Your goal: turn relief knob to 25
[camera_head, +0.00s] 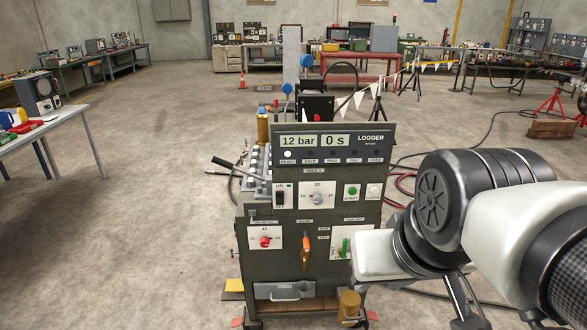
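A dark green test console (312,260) stands in front of me, its panel facing me. A grey round knob (318,199) sits on a white dial plate with 20 at its top. A red knob (265,241) sits on a white plate at lower left, with 40 at its top. The small labels are too blurred to tell which is the relief knob. The display (298,142) reads 12 bar. Dark metal parts at lower right look like my gripper (464,302); they are apart from both knobs, and their ends are unclear.
A black lever (240,168) sticks out left. A white table (62,120) stands at left.

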